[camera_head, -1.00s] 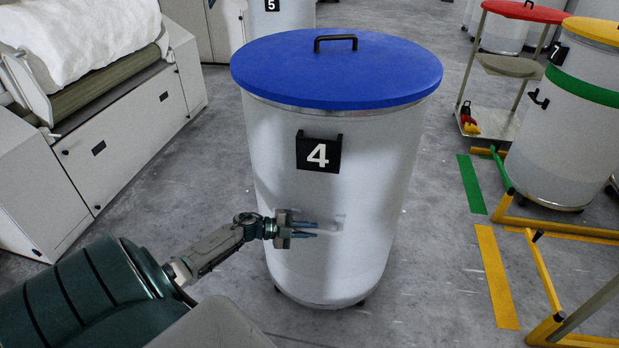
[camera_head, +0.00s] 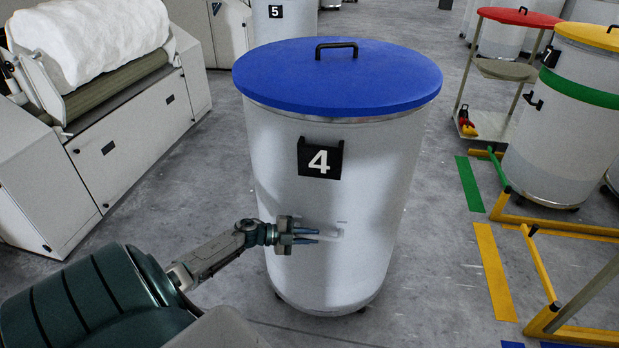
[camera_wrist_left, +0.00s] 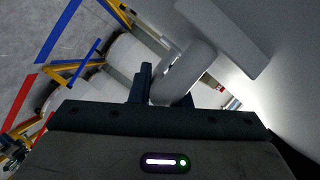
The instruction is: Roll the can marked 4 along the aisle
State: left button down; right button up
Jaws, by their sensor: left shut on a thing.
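The can marked 4 (camera_head: 330,225) is a tall pale grey cylinder with a blue lid (camera_head: 300,75) and a black handle on top. It stands upright on the floor in the middle of the head view, its black plate with a white 4 (camera_head: 320,158) facing me. My left gripper (camera_head: 315,236) is at the can's side below the plate, shut on a pale handle (camera_head: 338,230). In the left wrist view the handle (camera_wrist_left: 180,75) sits between the fingers, against the can's wall (camera_wrist_left: 285,100). My right gripper is out of view.
A white carding machine (camera_head: 110,150) stands on the left. Can 5 (camera_head: 285,20) is behind. On the right are a trolley (camera_head: 485,122), can 7 (camera_head: 560,140), yellow floor rails (camera_head: 540,265) and green and yellow floor strips (camera_head: 493,270). Bare floor lies either side of can 4.

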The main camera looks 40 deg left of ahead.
pick_arm(q)
jog(key=c, duration=1.3)
grip_release()
jog(key=shift+s+a, duration=0.15)
jog(key=shift+s, duration=0.05)
jog(key=b+v, duration=0.1)
jog(key=v, duration=0.9)
jog(key=shift+s+a+r, duration=0.1)
jog(key=shift+s, duration=0.05)
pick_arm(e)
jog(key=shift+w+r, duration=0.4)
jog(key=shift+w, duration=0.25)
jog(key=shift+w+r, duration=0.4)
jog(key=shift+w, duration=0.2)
